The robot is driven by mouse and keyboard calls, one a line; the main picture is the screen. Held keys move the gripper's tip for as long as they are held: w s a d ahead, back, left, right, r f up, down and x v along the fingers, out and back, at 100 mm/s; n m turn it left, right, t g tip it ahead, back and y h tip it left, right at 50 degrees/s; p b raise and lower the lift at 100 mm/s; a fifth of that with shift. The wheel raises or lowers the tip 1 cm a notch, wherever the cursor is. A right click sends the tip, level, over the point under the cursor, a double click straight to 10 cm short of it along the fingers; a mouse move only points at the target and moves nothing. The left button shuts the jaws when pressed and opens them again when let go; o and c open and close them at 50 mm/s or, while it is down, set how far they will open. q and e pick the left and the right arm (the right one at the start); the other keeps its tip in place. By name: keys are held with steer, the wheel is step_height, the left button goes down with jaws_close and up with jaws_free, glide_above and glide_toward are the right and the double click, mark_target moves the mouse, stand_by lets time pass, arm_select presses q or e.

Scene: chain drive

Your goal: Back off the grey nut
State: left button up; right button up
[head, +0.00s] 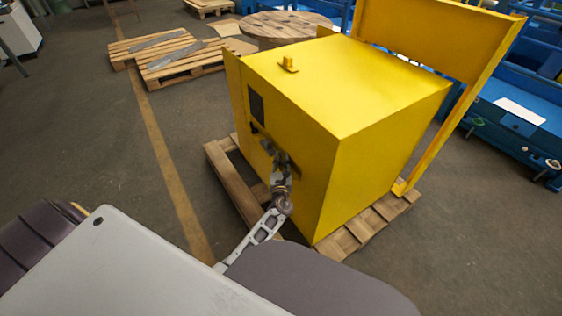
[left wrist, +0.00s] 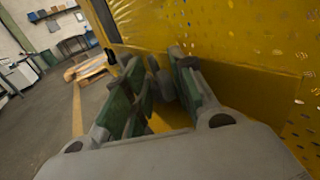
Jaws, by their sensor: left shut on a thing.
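The yellow machine housing (head: 335,85) stands on a wooden pallet. My left gripper (head: 278,160) is at its front left face, below a dark panel (head: 256,105). In the left wrist view my left gripper (left wrist: 163,75) has its two green-padded fingers around a small grey part at the yellow wall. This looks like the grey nut (left wrist: 166,86), and the gripper is shut on it. The fingers hide most of the nut, and its thread cannot be made out. In the head view the nut is too small to tell from the fingertips. My right gripper is not in view.
The wooden pallet (head: 349,237) sticks out beneath the housing. A yellow upright frame (head: 445,35) rises behind it, with blue equipment (head: 515,120) at the right. Other pallets (head: 165,55) and a wooden cable drum (head: 280,25) lie farther back.

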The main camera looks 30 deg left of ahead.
arm_select(q)
steer(key=shift+f+n+g+y, duration=0.1)
steer(key=shift+n+g+y, duration=0.35)
steer(key=shift+y, duration=0.25)
steer(key=o, duration=0.7)
steer(key=shift+o, duration=0.2)
steer(key=shift+m+t+h, duration=0.45)
steer(key=shift+m+h, duration=0.1)
steer(key=shift+h, duration=0.15)
steer(key=shift+a+m+t+h+b, duration=0.1)
steer(key=shift+m+t+h+b, duration=0.3)
steer(key=shift+h, duration=0.5)
